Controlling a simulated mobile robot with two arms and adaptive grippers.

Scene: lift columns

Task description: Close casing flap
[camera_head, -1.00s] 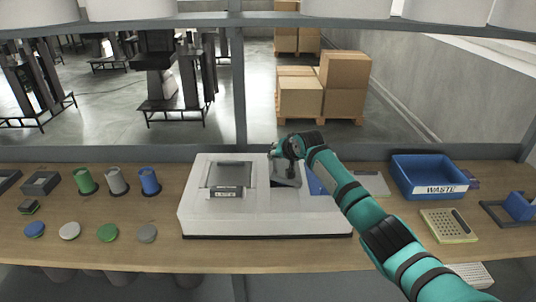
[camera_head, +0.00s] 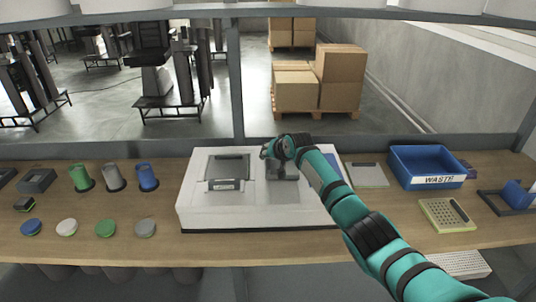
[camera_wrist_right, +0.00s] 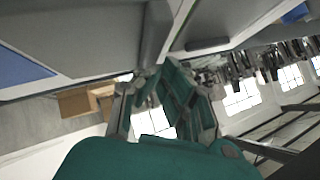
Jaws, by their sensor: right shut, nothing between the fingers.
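A white casing (camera_head: 204,212) stands on the wooden bench. Its left half has a grey framed window (camera_head: 228,168) with a handle (camera_head: 226,184) at its front edge. In the right half a grey flap-like panel (camera_head: 284,192) shows below my right gripper (camera_head: 273,153). My right gripper is shut and empty, close above this panel; whether it touches is unclear. Its teal fingers also show in the right wrist view (camera_wrist_right: 167,88), below a large grey surface (camera_wrist_right: 85,35). The gripper and arm hide part of the casing's right side. My left gripper is not in view.
A blue WASTE bin (camera_head: 427,168) stands to the right, with a yellowish tray (camera_head: 447,215) in front. Green, grey and blue cups (camera_head: 148,176) and several round lids (camera_head: 106,228) stand left of the casing. A dark shelf beam (camera_head: 130,23) crosses above.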

